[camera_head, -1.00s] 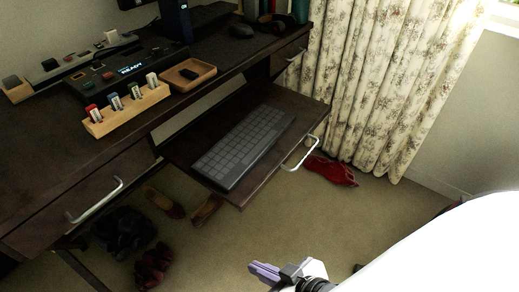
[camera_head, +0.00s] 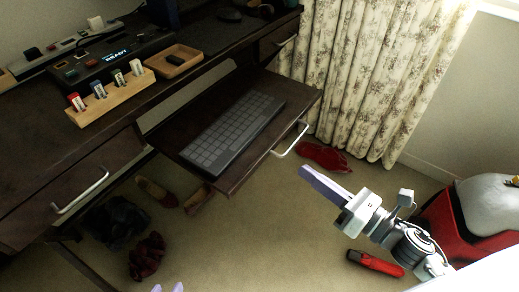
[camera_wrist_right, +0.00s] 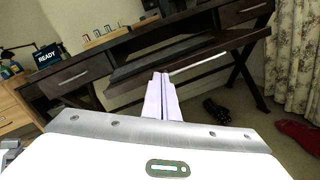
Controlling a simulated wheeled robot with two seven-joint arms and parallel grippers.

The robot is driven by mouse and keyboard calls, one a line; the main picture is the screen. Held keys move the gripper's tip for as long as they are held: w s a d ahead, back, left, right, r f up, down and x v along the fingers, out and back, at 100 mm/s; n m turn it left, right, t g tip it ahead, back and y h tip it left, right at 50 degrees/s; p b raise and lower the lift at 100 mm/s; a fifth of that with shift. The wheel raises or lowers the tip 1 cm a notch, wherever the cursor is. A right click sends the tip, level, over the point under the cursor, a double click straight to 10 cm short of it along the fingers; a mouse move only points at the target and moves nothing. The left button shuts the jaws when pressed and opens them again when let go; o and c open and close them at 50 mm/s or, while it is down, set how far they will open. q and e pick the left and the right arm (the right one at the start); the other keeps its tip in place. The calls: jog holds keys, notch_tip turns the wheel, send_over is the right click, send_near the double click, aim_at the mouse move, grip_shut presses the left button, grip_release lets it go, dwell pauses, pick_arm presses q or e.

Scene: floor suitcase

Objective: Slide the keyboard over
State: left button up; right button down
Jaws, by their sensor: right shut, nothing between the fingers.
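The dark grey keyboard (camera_head: 235,132) lies flat on the pulled-out tray (camera_head: 232,183) under the desk in the head view. The tray has a silver handle (camera_head: 291,141) on its front edge. My right gripper (camera_head: 303,172) is shut and empty, with lavender fingers pointing toward the tray from the lower right, apart from the keyboard. In the right wrist view its closed fingers (camera_wrist_right: 161,80) point at the tray front.
The desk (camera_head: 95,150) holds a wooden rack (camera_head: 112,102) and a small wooden tray (camera_head: 173,61). Shoes and a red cloth (camera_head: 325,157) lie on the floor. A red suitcase (camera_head: 435,222) stands at right, near a red object (camera_head: 375,263).

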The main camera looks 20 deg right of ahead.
aim_at(253, 152)
jog(key=w+a+n, duration=0.2)
jog(key=w+a, duration=0.1)
jog(key=w+a+n+g+y, duration=0.1)
jog(key=w+a+n, duration=0.1)
jog(key=w+n, duration=0.1)
jog(key=w+a+n+y, duration=0.1)
jog(key=w+a+n, duration=0.1)
jog(key=w+a, duration=0.1)
jog(key=shift+w+a+r+g, duration=0.2)
jog(key=shift+w+a+g, duration=0.15)
jog(key=shift+w, duration=0.3)
jog(key=shift+w+a, duration=0.15)
jog(key=shift+w, duration=0.05)
pick_arm(q)
jog(key=shift+s, duration=0.15)
pick_arm(e)
jog(key=shift+x, duration=0.8)
pick_arm(q)
jog(key=shift+w+r, duration=0.2)
jog(key=shift+w, duration=0.35)
